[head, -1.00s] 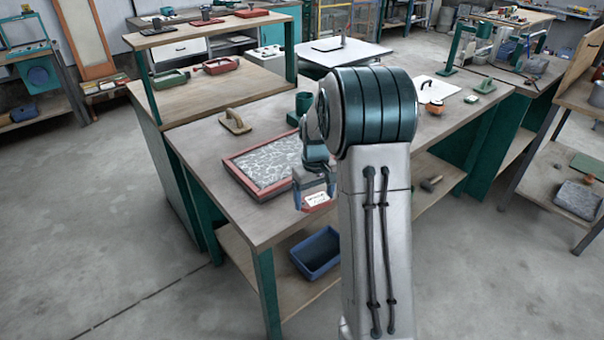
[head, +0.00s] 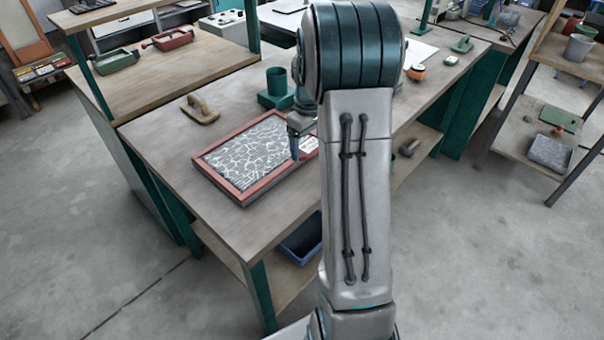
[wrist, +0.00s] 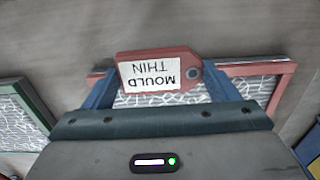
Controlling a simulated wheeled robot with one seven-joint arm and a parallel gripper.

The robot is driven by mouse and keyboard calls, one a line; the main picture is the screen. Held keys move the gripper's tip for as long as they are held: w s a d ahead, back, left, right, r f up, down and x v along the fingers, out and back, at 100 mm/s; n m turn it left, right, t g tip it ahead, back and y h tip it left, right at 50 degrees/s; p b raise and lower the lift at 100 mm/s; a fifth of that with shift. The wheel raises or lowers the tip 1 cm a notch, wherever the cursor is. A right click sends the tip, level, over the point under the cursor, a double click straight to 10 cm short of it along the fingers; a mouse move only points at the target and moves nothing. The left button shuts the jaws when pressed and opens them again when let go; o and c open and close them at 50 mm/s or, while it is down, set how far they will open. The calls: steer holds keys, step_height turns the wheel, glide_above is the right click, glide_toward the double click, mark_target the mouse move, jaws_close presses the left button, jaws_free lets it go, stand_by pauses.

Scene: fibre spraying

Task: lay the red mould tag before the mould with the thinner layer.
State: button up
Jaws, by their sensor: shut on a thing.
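My gripper (head: 299,140) is shut on the red mould tag (wrist: 160,70), whose white label reads "MOULD THIN", upside down in the wrist view. The tag also shows in the head view (head: 309,146), partly behind my arm. The red-framed mould (head: 237,196), with white strands over grey, lies on the bench, and my gripper is above its right side. In the wrist view its frame (wrist: 281,88) shows behind the tag. A green-framed mould (wrist: 38,104) with white strands is at the left there. My arm hides it in the head view. I cannot tell which layer is thinner.
A wooden-handled float (head: 200,110) and a green cup on a base (head: 277,85) stand behind the red-framed mould. A blue bin (head: 302,240) is on the shelf below. Bare bench lies in front of and left of the mould. A blue edge (wrist: 309,148) shows at the wrist view's right.

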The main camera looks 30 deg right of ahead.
mark_target(302, 184)
steer(key=s+a+f, duration=0.1)
steer(key=s+a, duration=0.1)
steer(key=s+a+f, duration=0.1)
steer(key=s+f, duration=0.1)
steer(key=shift+a+f, duration=0.1)
steer(key=shift+a, duration=0.25)
steer(key=shift+f+p, duration=0.6)
steer(key=shift+f, duration=1.4)
steer(key=shift+f, duration=0.15)
steer(key=o, duration=0.9)
step_height(302, 184, up, 12)
steer(key=s+a+r+m+t, duration=0.1)
steer(key=s+a+r+m, duration=0.1)
steer(key=s+a, duration=0.5)
steer(key=s+a+r+m+t, duration=0.2)
steer(key=s+a, duration=0.5)
steer(key=s, duration=0.5)
steer(key=shift+s+r+b, duration=0.2)
steer(key=shift+r+b, duration=0.2)
steer(key=shift+r, duration=0.15)
